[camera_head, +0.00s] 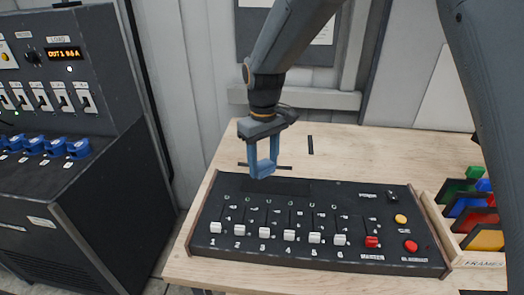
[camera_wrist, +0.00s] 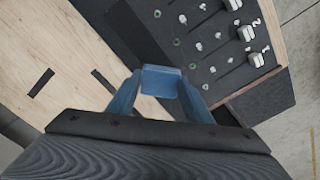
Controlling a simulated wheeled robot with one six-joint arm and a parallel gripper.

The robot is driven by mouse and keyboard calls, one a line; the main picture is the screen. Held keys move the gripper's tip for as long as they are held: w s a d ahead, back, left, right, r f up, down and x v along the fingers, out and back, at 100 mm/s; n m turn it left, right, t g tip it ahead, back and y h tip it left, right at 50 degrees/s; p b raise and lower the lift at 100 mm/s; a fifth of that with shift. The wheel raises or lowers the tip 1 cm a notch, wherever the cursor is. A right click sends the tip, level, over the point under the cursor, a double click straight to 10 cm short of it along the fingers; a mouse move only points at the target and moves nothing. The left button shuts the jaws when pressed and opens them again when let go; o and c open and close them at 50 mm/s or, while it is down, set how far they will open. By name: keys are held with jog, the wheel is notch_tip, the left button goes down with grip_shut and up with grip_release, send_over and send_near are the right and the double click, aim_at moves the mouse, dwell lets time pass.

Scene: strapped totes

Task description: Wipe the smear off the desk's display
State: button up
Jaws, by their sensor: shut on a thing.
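My gripper (camera_head: 262,163) hangs over the far left part of the desk console (camera_head: 212,243), its fingers pointing down. It is shut on a small blue block-like piece (camera_wrist: 161,81), much the same blue as the fingers; I cannot tell whether it is a pad or cloth. The desk's display appears to be the dark, blank strip (camera_head: 282,187) along the console's far edge, just beyond the sliders. The held piece is near its far left end; I cannot tell whether they touch. No smear can be made out on it.
The console has several numbered white sliders (camera_head: 264,232), a red slider (camera_head: 371,241), and yellow (camera_head: 400,219) and red (camera_head: 410,246) buttons. A wooden rack (camera_head: 450,238) of coloured frames stands at right. A dark cabinet (camera_head: 95,190) stands left. Bare wood (camera_head: 360,155) lies behind the console.

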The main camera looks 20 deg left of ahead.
jog(key=shift+r+p, duration=0.7)
jog(key=shift+r, duration=0.6)
